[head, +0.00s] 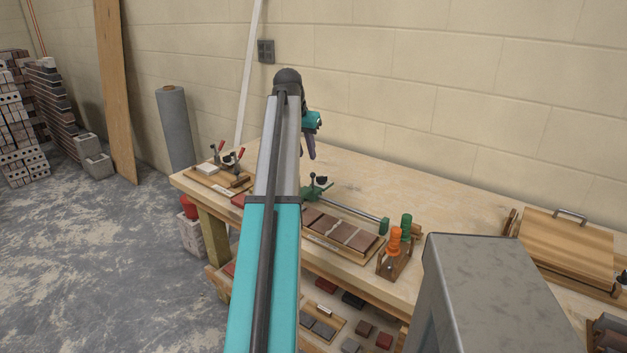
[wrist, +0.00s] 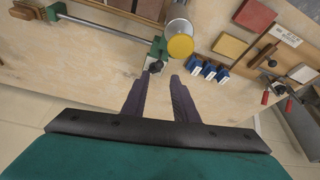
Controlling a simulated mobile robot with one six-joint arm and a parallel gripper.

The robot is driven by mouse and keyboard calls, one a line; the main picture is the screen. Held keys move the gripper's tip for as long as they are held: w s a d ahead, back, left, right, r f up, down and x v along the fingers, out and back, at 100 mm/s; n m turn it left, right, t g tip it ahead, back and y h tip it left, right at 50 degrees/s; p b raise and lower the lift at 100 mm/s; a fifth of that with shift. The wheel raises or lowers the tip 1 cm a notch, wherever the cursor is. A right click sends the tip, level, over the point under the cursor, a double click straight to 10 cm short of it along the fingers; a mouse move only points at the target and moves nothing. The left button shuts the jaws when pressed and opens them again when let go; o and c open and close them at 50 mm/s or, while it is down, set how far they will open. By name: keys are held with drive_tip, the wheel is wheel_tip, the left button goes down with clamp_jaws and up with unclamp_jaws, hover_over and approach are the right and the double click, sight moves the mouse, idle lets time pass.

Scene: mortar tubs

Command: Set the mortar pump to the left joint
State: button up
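A green fixture with a black ball knob (head: 321,181) stands on the workbench; a metal bar (head: 352,209) runs from it to a green end block (head: 384,226). In the wrist view the same black knob (wrist: 155,67) sits beside a yellow disc (wrist: 180,46) and a pale disc (wrist: 178,27). I cannot tell for sure which part is the mortar pump or which is the left joint. My gripper (head: 311,155) hangs above the bench near the fixture. In the wrist view my gripper (wrist: 157,80) is open and empty, with the knob just past its fingertips, not visibly held.
A tray of brick-coloured tiles (head: 338,243) lies along the bar. Orange and green handles (head: 395,241) stand in a wooden rack to its right. Red-handled clamps (head: 229,156) are at the bench's left. A wooden board (head: 565,248) lies at right. The rear bench is clear.

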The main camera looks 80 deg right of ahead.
sight(312, 174)
drive_tip(key=shift+f, duration=0.1)
drive_tip(key=shift+p+x, duration=0.7)
drive_tip(key=shift+x, duration=6.1)
drive_tip(key=shift+a, duration=0.1)
clamp_jaws()
